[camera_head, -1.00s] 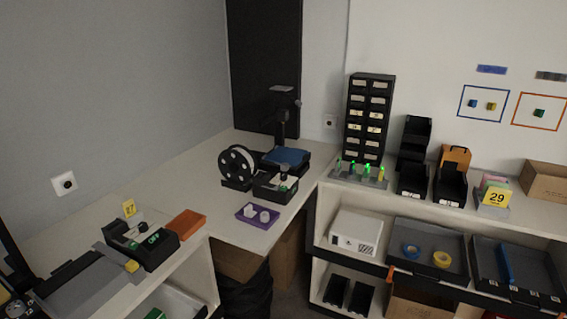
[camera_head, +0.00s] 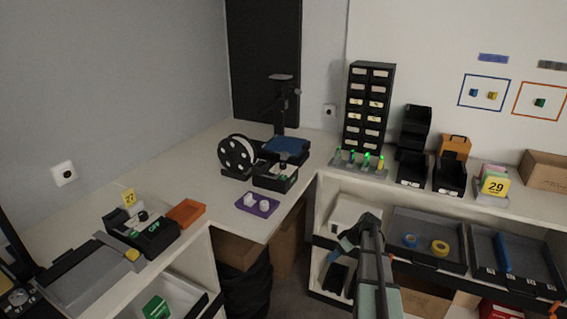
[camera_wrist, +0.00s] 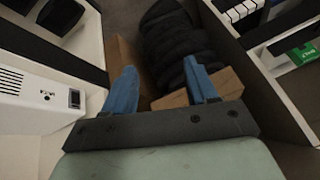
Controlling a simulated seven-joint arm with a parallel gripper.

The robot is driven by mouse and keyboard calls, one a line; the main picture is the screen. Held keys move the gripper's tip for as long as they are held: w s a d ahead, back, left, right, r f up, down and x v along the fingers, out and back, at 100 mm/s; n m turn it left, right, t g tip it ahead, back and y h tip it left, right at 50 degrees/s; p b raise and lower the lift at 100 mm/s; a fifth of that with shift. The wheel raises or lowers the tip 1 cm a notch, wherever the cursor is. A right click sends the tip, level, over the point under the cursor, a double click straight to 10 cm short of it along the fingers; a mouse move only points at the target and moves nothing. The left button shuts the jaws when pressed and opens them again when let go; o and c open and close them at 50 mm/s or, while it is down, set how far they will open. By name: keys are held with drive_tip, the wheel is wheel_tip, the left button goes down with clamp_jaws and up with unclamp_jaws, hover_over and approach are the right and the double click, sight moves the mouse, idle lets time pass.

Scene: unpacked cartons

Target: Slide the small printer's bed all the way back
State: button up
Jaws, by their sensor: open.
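The small printer (camera_head: 280,130) stands on the corner table near the black panel, with a dark upright column. Its blue bed (camera_head: 287,146) sits low at the column's front; its exact slide position is too small to tell. My gripper (camera_head: 348,240) is in the lower middle of the head view, in front of the right shelf and well away from the printer. In the wrist view its two blue fingers (camera_wrist: 163,88) are apart with nothing between them, pointing towards the floor area. The printer is not in the wrist view.
A black bag (camera_wrist: 185,50) is below the table.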

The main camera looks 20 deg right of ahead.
drive_tip(key=w+d+r+n+t, duration=0.1)
drive_tip(key=w+d+r, duration=0.1)
drive_tip(key=d+r, duration=0.55)
drive_tip(key=w+d+r+n+t, duration=0.2)
drive_tip(key=d+r, duration=0.5)
drive_tip(key=r, duration=0.2)
wheel_tip(320, 180, up, 26)
drive_tip(key=n+g+h, duration=0.3)
drive_tip(key=n+h, duration=0.5)
drive_tip(key=n, duration=1.1)
hover_over(284, 153)
drive_tip(key=s+a, duration=0.4)
drive_tip(key=x, duration=1.3)
drive_tip(key=shift+a+f, duration=0.1)
clamp_jaws()
